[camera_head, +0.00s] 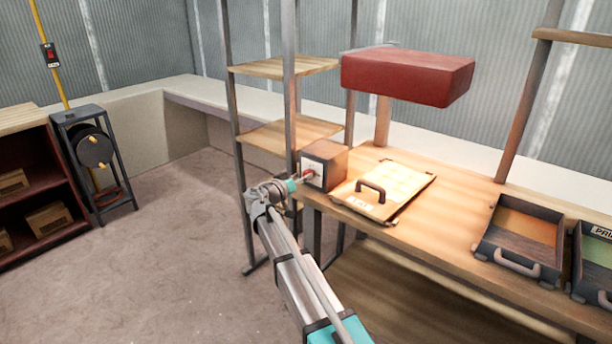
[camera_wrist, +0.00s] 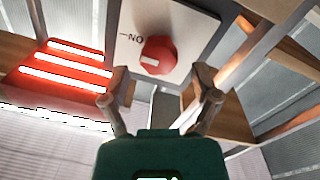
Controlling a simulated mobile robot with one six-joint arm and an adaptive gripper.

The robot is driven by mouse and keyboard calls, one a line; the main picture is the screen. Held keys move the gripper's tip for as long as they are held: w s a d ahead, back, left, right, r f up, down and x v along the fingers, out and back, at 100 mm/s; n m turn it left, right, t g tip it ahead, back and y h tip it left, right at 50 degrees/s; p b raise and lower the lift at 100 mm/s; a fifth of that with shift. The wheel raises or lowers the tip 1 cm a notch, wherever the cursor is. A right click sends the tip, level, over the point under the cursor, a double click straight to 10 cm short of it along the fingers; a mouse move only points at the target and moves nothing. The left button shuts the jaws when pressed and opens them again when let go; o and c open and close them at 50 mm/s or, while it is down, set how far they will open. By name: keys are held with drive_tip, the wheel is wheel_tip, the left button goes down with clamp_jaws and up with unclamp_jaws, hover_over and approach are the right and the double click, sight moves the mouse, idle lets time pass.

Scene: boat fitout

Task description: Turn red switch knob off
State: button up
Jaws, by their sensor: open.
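The red switch knob (camera_wrist: 158,55) sits on a pale plate (camera_wrist: 185,25) marked "ON" in the wrist view. A white mark on the knob points toward the "ON" label. In the head view the knob (camera_head: 308,174) shows small on the front of a brown box (camera_head: 325,158) at the bench's left end. My gripper (camera_wrist: 160,98) is open. Its two fingers stand on either side of the knob in the picture, with the fingertips just short of it. I cannot tell whether either finger touches it.
A board with a black handle (camera_head: 385,190) lies right of the box on the wooden bench (camera_head: 440,235). A red lamp hood (camera_head: 408,75) hangs above. Open trays (camera_head: 520,240) stand further right. A shelf post (camera_head: 290,80) rises close by the box.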

drive_tip(key=shift+x, duration=1.05)
clamp_jaws()
